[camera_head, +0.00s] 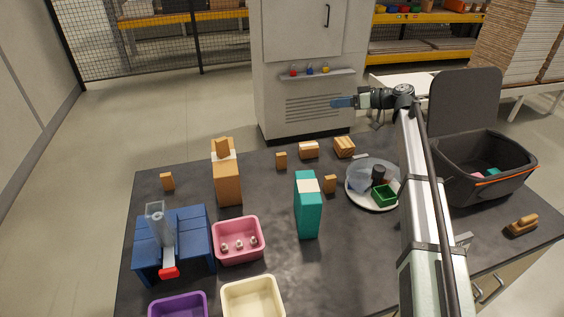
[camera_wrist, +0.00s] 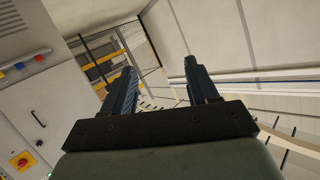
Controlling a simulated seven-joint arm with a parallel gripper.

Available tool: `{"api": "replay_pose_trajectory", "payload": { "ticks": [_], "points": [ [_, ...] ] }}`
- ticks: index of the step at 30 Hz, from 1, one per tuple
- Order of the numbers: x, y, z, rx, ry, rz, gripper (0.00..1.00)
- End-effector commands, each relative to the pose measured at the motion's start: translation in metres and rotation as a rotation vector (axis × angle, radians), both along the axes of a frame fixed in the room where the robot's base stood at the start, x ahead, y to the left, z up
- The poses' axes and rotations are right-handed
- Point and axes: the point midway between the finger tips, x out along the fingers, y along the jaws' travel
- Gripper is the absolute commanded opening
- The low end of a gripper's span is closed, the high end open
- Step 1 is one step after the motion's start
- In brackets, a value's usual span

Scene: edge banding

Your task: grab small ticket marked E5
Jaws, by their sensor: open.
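No ticket with a readable E5 mark shows in either view. Small pale flat pieces lie on the dark table: one (camera_head: 360,156) near the back edge and one (camera_head: 464,240) right of my arm. Both are too small to read, and I cannot tell what they are. My gripper (camera_head: 341,102) is raised beyond the table's back edge, in front of the grey cabinet, pointing left. In the wrist view my gripper (camera_wrist: 158,70) has its two fingers apart with nothing between them.
The dark table (camera_head: 350,270) holds a teal box (camera_head: 308,212), an orange box (camera_head: 227,178), a pink bin (camera_head: 239,254), a cream bin (camera_head: 253,299), a purple bin (camera_head: 178,306), a blue stand (camera_head: 190,234), a round tray (camera_head: 358,199) and a black crate (camera_head: 482,187). The front middle is clear.

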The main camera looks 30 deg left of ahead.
Motion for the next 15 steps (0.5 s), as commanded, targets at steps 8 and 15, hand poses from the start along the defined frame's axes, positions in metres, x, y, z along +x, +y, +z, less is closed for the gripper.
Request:
{"api": "replay_pose_trajectory", "payload": {
  "ticks": [8, 15],
  "points": [
    [-0.106, 0.085, -0.116, -0.062, -0.205, 0.369, 0.59],
    [-0.139, 0.105, -0.148, -0.062, -0.273, 0.486, 0.59]
  ]
}}
